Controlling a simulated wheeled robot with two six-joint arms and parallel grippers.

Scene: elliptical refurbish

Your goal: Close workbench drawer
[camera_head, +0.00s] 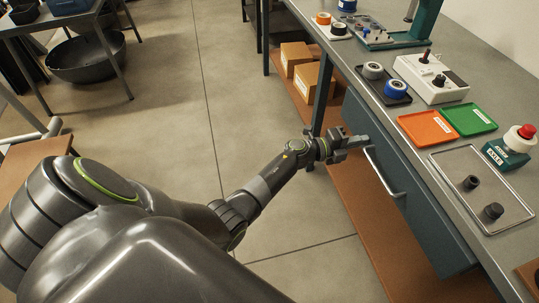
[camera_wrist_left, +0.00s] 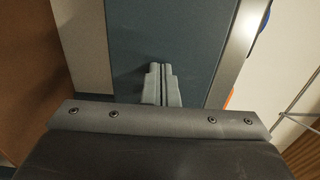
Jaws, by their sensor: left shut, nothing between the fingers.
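The blue-grey workbench drawer (camera_head: 425,215) sits under the grey bench top, with a long pale bar handle (camera_head: 384,172) on its front. I see no clear gap between the drawer front and the bench, though part of it is hidden by my gripper. My left gripper (camera_head: 366,139) is shut and empty near the far end of the drawer front, beside the handle. In the left wrist view its closed fingers (camera_wrist_left: 162,68) point at a flat blue panel (camera_wrist_left: 190,35); whether they touch it I cannot tell. My right gripper is not in view.
Cardboard boxes (camera_head: 304,80) stand on the lower shelf.

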